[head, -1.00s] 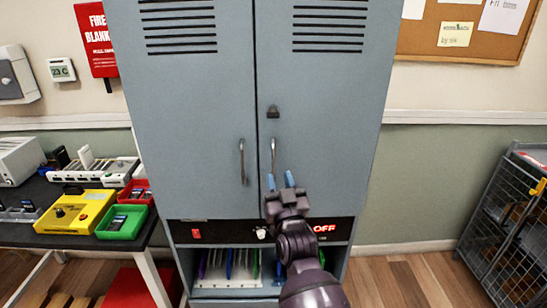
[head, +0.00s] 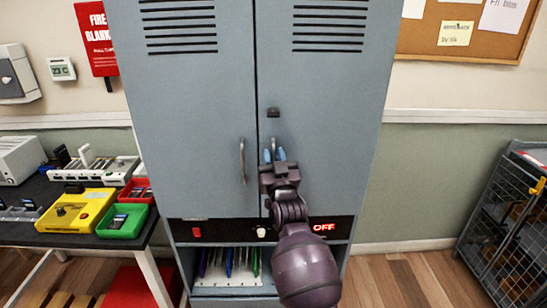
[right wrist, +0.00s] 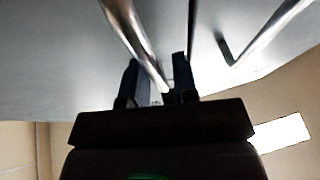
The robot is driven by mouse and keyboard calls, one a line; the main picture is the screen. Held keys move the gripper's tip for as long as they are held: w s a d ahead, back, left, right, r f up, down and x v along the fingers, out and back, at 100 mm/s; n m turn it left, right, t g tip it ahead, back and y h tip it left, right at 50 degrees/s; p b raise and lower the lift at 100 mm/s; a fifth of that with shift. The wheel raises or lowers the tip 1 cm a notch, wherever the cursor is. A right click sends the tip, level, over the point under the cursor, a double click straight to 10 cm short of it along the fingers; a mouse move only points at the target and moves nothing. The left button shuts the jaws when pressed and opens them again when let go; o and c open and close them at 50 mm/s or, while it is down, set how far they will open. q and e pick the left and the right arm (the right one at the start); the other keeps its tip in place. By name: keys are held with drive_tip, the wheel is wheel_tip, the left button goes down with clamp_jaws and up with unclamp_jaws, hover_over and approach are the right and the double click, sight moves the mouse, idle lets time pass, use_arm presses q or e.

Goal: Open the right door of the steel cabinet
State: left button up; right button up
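The steel cabinet (head: 195,110) is grey-blue, and both its doors look shut. Its right door (head: 325,120) has a vertical bar handle (head: 274,143) near the centre seam. My right gripper (head: 274,156) is at this handle, with one blue-tipped finger on each side of it. In the right wrist view the handle (right wrist: 130,35) runs down between the two dark fingers (right wrist: 158,82), which look apart, with a gap beside the bar. Whether a finger touches the bar is hard to tell. My left gripper is not in view.
The left door's handle (head: 242,160) is close by on the left. A dark latch (head: 273,112) sits above the right handle. A table with a yellow device (head: 80,212) and a green tray (head: 123,222) stands left. A wire cage (head: 505,220) stands right; floor between is clear.

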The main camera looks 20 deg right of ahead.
clamp_jaws()
drive_tip(key=shift+s, duration=0.15)
